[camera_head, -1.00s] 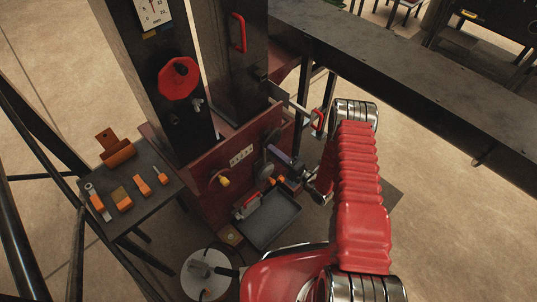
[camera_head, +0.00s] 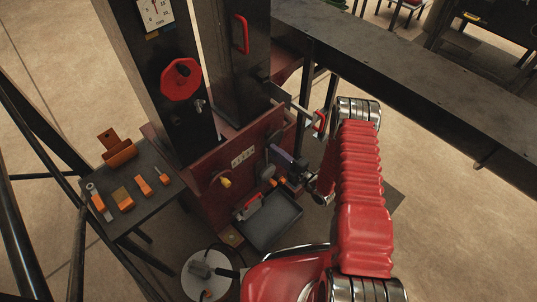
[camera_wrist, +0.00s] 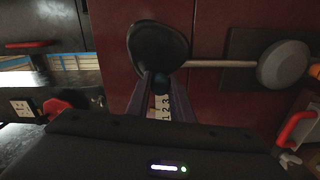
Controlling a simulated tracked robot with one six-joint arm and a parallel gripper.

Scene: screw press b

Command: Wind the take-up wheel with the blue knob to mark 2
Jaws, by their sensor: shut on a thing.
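The take-up wheel is a dark round disc (camera_wrist: 158,42) on the dark red press front in the wrist view. A dark blue knob (camera_wrist: 162,84) shows at its lower edge. My gripper (camera_wrist: 163,90) has its two fingers closed on this knob, one on each side. A white strip with numbers 1, 2 and 3 (camera_wrist: 164,106) lies between the fingers, partly hidden by them. In the head view my gripper (camera_head: 275,151) reaches in from the right to the press front. I cannot tell which mark the wheel stands at.
A grey disc on a rod (camera_wrist: 284,65) is right of the wheel in the wrist view. A side table (camera_head: 138,200) holds orange parts.

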